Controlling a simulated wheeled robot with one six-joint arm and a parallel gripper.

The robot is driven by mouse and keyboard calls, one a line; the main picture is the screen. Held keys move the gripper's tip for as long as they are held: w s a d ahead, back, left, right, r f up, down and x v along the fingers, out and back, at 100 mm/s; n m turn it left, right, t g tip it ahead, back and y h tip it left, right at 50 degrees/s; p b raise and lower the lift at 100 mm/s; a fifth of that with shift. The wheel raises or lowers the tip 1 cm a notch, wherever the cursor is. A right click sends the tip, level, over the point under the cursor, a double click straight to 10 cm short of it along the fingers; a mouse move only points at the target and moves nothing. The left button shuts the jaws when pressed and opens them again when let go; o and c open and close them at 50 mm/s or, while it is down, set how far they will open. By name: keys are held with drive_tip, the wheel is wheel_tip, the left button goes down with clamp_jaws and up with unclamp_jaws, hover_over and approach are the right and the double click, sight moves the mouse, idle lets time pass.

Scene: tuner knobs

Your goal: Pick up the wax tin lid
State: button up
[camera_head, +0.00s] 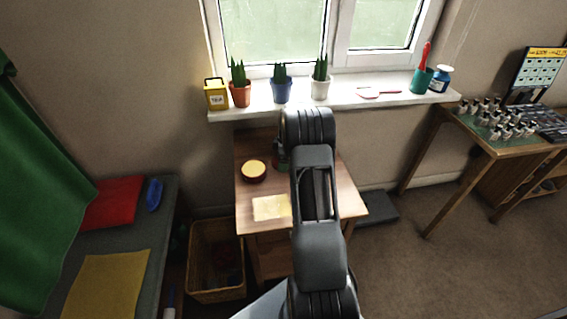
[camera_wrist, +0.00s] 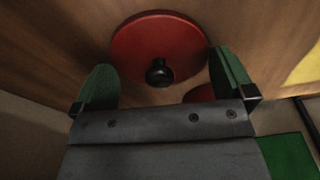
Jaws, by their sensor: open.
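The wax tin lid is most likely the round red disc (camera_wrist: 180,38) with a black knob (camera_wrist: 159,74) in the wrist view, lying on the wooden table top. My gripper (camera_wrist: 160,68) is open, with one green-padded finger on each side of the knob in that view. I cannot tell how far the fingertips are from the lid. In the head view my arm hides the lid and most of the gripper. A round red tin (camera_head: 253,171) with a pale yellow top stands on the small table, left of my arm.
The small wooden table (camera_head: 247,191) also bears a pale yellow cloth (camera_head: 271,207). A wicker basket (camera_head: 216,262) stands below at left. Potted plants line the windowsill (camera_head: 345,101) behind. A workbench (camera_head: 490,148) with several metal knobs is at right.

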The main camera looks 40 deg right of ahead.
drive_tip(key=shift+c, duration=0.5)
drive_tip(key=c, duration=0.4)
